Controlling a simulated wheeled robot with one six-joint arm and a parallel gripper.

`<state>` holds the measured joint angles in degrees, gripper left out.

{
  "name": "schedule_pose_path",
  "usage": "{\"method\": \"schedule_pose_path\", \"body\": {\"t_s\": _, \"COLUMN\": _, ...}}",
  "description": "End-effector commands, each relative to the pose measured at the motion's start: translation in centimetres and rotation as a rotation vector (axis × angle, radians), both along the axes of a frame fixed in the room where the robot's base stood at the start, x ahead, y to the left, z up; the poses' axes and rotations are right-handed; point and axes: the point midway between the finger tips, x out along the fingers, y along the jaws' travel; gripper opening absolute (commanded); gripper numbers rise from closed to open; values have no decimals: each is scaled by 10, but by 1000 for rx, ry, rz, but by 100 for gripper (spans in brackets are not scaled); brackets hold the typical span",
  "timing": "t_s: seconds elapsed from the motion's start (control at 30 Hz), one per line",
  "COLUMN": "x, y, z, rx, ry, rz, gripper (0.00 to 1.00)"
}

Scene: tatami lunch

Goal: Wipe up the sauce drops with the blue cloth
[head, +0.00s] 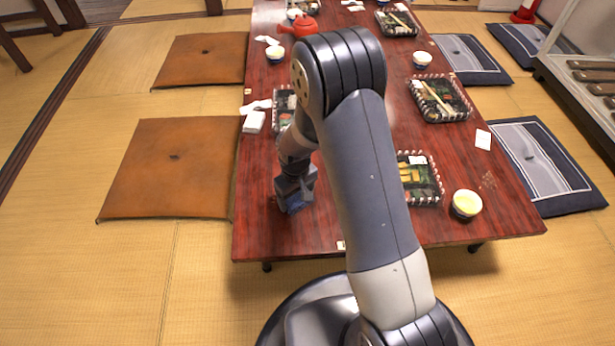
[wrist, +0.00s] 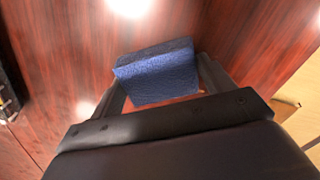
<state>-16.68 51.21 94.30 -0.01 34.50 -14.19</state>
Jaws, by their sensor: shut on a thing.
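My gripper (head: 294,196) is low over the near left part of the dark red wooden table (head: 262,226). It is shut on the blue cloth (wrist: 157,72), a folded block between the two fingers in the wrist view. A little of the cloth's blue also shows at the gripper's tip in the head view. I cannot tell whether the cloth touches the table. Small brownish spots, likely the sauce drops (head: 488,180), lie at the table's right side, above the near right bowl. My arm hides the middle of the table.
A white napkin (head: 483,139) lies at the right edge. A red teapot (head: 298,30) stands at the far left.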

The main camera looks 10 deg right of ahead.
Motion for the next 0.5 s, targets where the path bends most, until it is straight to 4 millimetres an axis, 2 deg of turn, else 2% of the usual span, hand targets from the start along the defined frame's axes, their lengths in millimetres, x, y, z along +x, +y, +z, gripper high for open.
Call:
{"method": "schedule_pose_path", "body": {"t_s": 0.1, "x": 0, "y": -2, "z": 2, "rx": 0, "ry": 0, "rz": 0, "gripper": 55}}
{"method": "schedule_pose_path", "body": {"t_s": 0.17, "x": 0, "y": -2, "z": 9, "rx": -1, "ry": 1, "rz": 0, "gripper": 55}}
{"method": "schedule_pose_path", "body": {"t_s": 0.2, "x": 1, "y": -2, "z": 22, "rx": 1, "ry": -3, "rz": -1, "gripper": 55}}
{"method": "schedule_pose_path", "body": {"t_s": 0.5, "x": 0, "y": -3, "z": 48, "rx": 0, "ry": 0, "rz": -4, "gripper": 55}}
